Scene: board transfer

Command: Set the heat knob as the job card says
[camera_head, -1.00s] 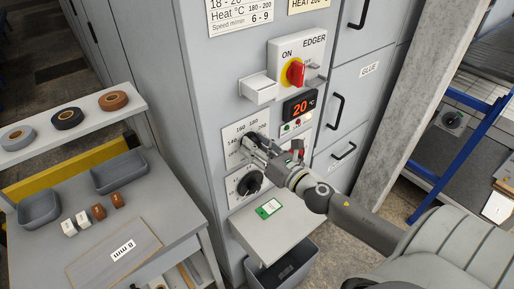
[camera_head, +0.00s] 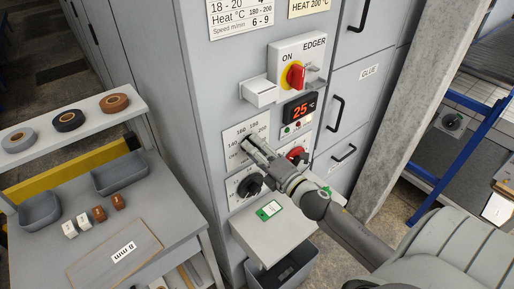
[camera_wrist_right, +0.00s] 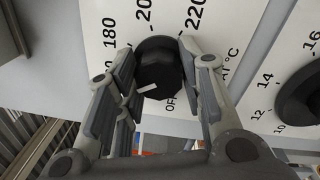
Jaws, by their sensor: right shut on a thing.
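The black heat knob (camera_wrist_right: 160,72) sits on its white dial plate (camera_head: 232,133), marked OFF and with temperatures up to 220. My right gripper (camera_head: 252,148) is shut on this knob, with a finger on either side in the right wrist view (camera_wrist_right: 155,75). A white mark on the knob points to the lower left in that view; the number it points at is hidden. The red display (camera_head: 301,107) reads 25. A pale yellow card (camera_head: 309,6), partly cut off at the top, reads HEAT 200 °C. My left gripper is not in view.
A second black knob (camera_head: 249,185) is just below. A red switch (camera_head: 296,74) on a yellow plate and a red button (camera_head: 297,153) are near my arm. A small shelf (camera_head: 285,229) with a green-edged card juts out below. A bench (camera_head: 160,222) stands left.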

